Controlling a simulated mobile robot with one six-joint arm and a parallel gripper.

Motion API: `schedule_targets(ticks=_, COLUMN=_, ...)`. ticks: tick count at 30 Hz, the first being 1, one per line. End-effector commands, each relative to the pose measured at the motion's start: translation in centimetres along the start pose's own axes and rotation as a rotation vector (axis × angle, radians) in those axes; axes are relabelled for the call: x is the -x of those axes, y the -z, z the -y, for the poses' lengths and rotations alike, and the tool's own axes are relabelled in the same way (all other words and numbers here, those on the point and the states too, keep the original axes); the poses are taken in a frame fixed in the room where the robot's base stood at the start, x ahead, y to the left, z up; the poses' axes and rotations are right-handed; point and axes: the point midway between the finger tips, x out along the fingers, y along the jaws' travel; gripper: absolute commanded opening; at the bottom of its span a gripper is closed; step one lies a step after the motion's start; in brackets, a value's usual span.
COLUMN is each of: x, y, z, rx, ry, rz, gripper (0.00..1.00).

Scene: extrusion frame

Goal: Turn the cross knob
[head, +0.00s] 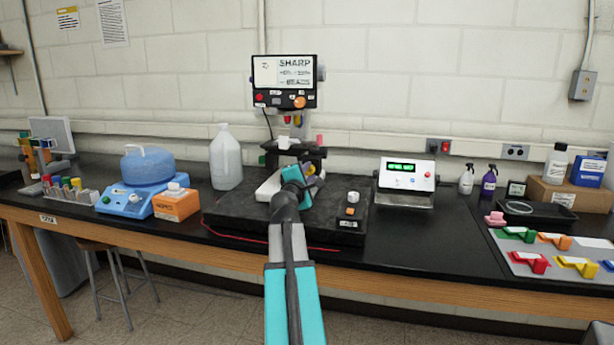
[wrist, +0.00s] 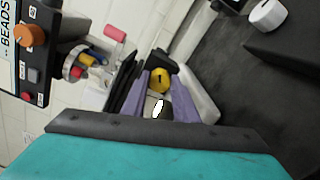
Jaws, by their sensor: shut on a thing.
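My gripper (head: 303,181) reaches over the dark slab to the instrument under the screen; my arm hides part of it. In the wrist view my gripper (wrist: 161,84) has its two purple fingers on either side of a round yellow knob (wrist: 160,77) with a dark mark, and is shut on it. A bit of yellow beside the gripper shows in the head view (head: 311,169). The fingers cover the knob's sides, so I cannot tell whether it is cross-shaped. The instrument's screen (head: 284,72) reads "SHARP" and "BEADS".
The dark slab (head: 235,217) carries a white knob (head: 353,196) and an orange piece (head: 350,211) at right. A white meter (head: 407,173) stands to the right, a white jug (head: 225,157) and an orange box (head: 177,204) to the left. Coloured clips lie far right.

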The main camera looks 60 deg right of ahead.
Motion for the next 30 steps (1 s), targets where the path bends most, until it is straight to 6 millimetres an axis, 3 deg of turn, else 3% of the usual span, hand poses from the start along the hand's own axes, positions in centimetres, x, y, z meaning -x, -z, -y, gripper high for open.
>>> schedule_targets(ticks=4, x=-0.1, y=-0.3, z=-0.1, rx=0.003, ry=-0.001, rz=0.005, gripper=0.04)
schedule_targets(ticks=5, x=-0.1, y=-0.3, z=-0.1, rx=0.003, ry=-0.001, rz=0.005, gripper=0.30)
schedule_targets(ticks=8, x=-0.1, y=-0.2, z=-0.1, rx=0.003, ry=-0.001, rz=0.003, gripper=0.45)
schedule_targets(ticks=20, x=0.2, y=0.0, z=0.0, rx=0.002, ry=-0.001, rz=0.000, gripper=0.45)
schedule_targets(ticks=30, x=2.5, y=-0.1, z=0.1, rx=0.002, ry=-0.001, rz=0.000, gripper=0.45)
